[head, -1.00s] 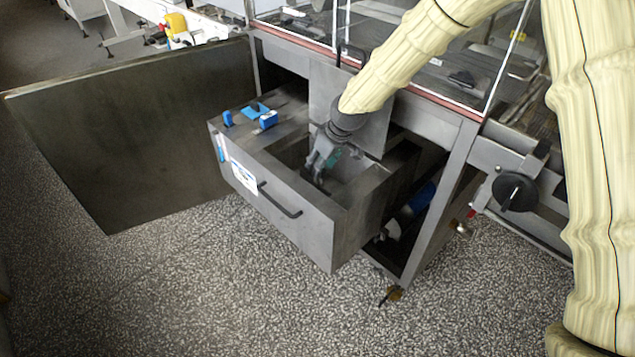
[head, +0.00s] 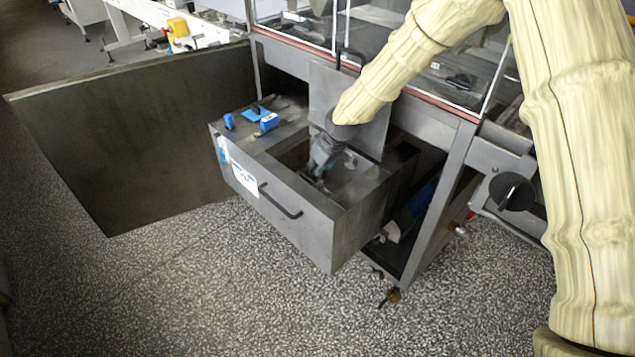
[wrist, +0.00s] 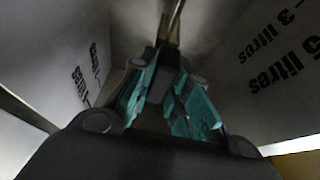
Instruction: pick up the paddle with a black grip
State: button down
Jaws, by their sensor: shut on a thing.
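My gripper (head: 318,172) is inside the open grey tank, its fingers pointing down. In the wrist view my gripper (wrist: 165,78) has its teal-padded fingers closed around a dark piece, which looks like the black grip of the paddle (wrist: 160,86). A thin brownish shaft (wrist: 173,22) runs on beyond the fingertips toward the top of that view. The fingers hide much of the grip, and the paddle's far end is not clear. In the head view the paddle cannot be told apart from the gripper and the dark tank interior.
The tank (head: 290,232) has a front handle and tall walls close around my gripper; litre markings (wrist: 275,70) show inside. An upright metal plate (head: 372,128) stands behind the arm. Small blue items (head: 268,122) lie on the tank's left top. An open door panel (head: 130,135) stands left.

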jog(key=shift+r, duration=0.15)
notch_tip(320, 180, up, 10)
jog(key=shift+f, duration=0.1)
notch_tip(320, 180, up, 9)
jog(key=p, duration=0.6)
jog(key=shift+f+p, duration=0.15)
jog(key=shift+p, duration=0.25)
dwell(1.1)
